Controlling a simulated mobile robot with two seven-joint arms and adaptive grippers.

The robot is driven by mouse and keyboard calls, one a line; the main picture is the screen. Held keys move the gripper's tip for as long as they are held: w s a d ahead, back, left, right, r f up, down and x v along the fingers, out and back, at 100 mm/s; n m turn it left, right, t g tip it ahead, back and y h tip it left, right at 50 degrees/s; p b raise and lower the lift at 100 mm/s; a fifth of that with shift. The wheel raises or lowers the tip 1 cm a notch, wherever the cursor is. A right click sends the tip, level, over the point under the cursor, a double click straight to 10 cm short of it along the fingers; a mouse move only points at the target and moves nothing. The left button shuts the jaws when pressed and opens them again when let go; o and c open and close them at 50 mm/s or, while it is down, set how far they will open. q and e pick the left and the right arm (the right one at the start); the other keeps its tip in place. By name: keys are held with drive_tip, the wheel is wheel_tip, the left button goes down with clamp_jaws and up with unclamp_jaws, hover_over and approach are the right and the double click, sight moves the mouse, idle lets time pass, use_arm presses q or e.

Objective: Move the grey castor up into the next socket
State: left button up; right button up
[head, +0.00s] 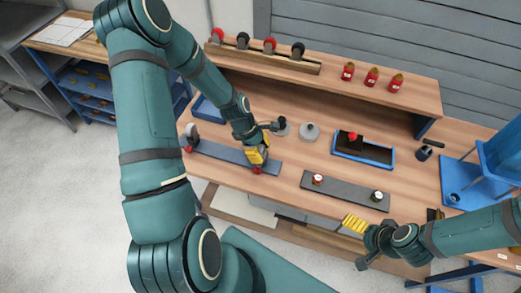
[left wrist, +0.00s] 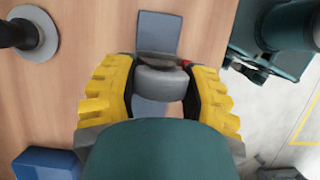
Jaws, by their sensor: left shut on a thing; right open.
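The grey castor (left wrist: 158,83) is a rounded grey wheel between my left gripper's yellow fingers in the left wrist view. My left gripper (head: 257,157) is shut on it over the right part of a long dark grey strip (head: 222,153); the strip also shows beyond the castor in the left wrist view (left wrist: 158,32). The head view hides the castor behind the fingers. I cannot tell whether its lower end is in a socket; no socket is clear. My right gripper (head: 355,223) is open and empty near the table's front edge.
A pale grey wheel (head: 192,131) and a red piece (head: 187,149) are at the strip's left end. Round grey bases (head: 310,132) stand behind. A blue tray (head: 378,162) and another dark strip (head: 345,192) lie to the right. Red bottles (head: 371,77) stand on the rear shelf.

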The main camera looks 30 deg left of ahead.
use_arm(q)
drive_tip(key=shift+f, duration=0.1)
idle(0.3)
drive_tip(key=o, duration=1.3)
drive_tip(key=o, duration=0.4)
drive_tip(key=shift+c, duration=0.2)
drive_tip(key=shift+r+p, duration=2.55)
drive_tip(key=shift+r, duration=1)
